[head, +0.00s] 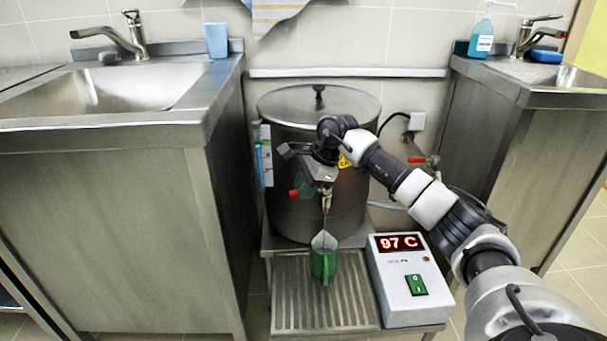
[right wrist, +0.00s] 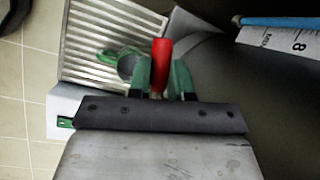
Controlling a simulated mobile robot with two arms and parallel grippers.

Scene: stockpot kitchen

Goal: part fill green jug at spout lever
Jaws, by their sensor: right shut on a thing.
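The steel stockpot (head: 285,222) stands on a low stand, its spout (head: 326,198) facing front. My right gripper (head: 301,188) is at the spout, its green fingers shut on the red lever (head: 294,194). The right wrist view shows the red lever (right wrist: 160,62) between both fingertips (right wrist: 160,80). The green jug (head: 323,264) stands upright on the grate under the spout. It also shows in the right wrist view (right wrist: 108,58), partly hidden by the fingers. A thin pale streak runs from the spout toward the jug; I cannot surely tell the jug's level. My left gripper is out of view.
A slatted drip grate (head: 292,300) lies under the jug. A control box (head: 405,285) reading 97 C stands to its right. A scale with a blue column (right wrist: 275,30) is on the pot's side. Steel sink units (head: 120,230) flank the pot. A red-handled valve (head: 417,160) is behind my arm.

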